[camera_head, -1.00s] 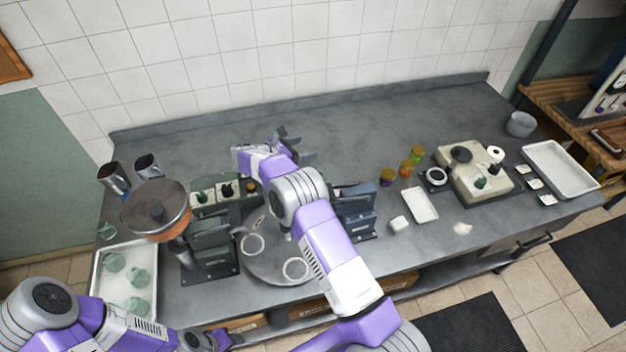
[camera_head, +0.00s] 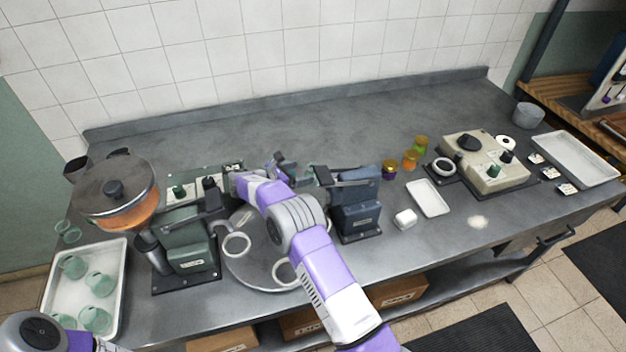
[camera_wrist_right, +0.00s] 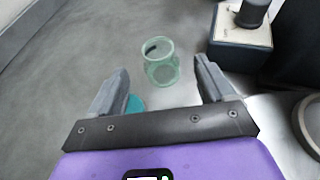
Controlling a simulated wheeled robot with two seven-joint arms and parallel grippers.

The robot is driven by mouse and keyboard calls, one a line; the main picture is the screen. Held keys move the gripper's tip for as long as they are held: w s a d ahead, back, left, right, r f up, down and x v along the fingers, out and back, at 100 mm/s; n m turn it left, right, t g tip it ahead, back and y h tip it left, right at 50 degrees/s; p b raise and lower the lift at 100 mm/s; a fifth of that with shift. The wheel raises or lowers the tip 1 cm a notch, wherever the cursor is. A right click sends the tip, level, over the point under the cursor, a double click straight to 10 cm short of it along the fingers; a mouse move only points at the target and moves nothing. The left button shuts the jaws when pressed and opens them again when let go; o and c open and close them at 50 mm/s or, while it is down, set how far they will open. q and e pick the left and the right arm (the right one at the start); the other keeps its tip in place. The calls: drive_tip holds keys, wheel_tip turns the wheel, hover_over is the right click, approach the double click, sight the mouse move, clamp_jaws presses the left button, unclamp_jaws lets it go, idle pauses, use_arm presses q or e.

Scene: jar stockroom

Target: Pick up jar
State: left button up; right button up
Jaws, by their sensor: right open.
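A pale green glass jar (camera_wrist_right: 160,62) stands on the grey surface in the right wrist view, just beyond and between my right fingertips. In the head view a bit of this jar (camera_head: 311,170) shows beside the right gripper. My right gripper (camera_head: 290,167) is open and empty; its two jaws also show in the right wrist view (camera_wrist_right: 158,84), apart from the jar. A teal round piece (camera_wrist_right: 136,104) lies partly hidden by the left jaw. More green jars (camera_head: 100,284) lie in a white tray (camera_head: 122,262) at the left. My left gripper is out of view.
Small amber and green jars (camera_head: 410,160) are farther right. The back of the counter (camera_head: 300,115) is clear.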

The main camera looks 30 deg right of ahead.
sight(308, 170)
drive_tip(key=x, duration=0.6)
drive_tip(key=shift+d+b, duration=0.25)
drive_tip(key=shift+b, duration=0.1)
drive_tip(key=shift+c, duration=0.3)
drive_tip(key=shift+r, duration=0.1)
drive_tip(key=c, duration=1.1)
